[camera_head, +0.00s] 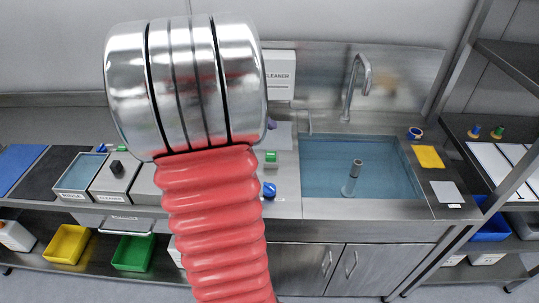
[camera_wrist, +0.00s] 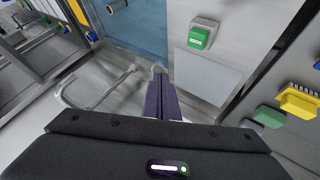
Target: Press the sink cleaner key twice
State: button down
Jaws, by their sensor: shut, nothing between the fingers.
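A green key (camera_head: 271,158) with a pale frame sits on the steel counter just left of the sink. The same green key (camera_wrist: 199,37) shows in the wrist view with white lettering too small to read. A white wall box (camera_head: 281,75) with a label reading CLEANER is partly hidden behind my arm. My gripper (camera_wrist: 160,72) is shut and empty, its purple fingers together. In the wrist view the fingertips are apart from the green key, below and left of it. In the head view only a purple bit of my gripper shows beside my arm.
The water-filled sink (camera_head: 319,149) has a tall curved tap (camera_head: 357,80) behind it and an upright tube (camera_head: 352,178) in it. A blue knob (camera_head: 269,190) is in front of the green key. Yellow brush (camera_wrist: 299,101) is at the right in the wrist view.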

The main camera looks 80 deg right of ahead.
aim_at(268, 156)
jog(key=shift+f, duration=4.4)
jog(key=shift+f, duration=1.2)
dwell(0.3)
jog(key=shift+r, duration=1.25)
jog(key=shift+r, duration=2.55)
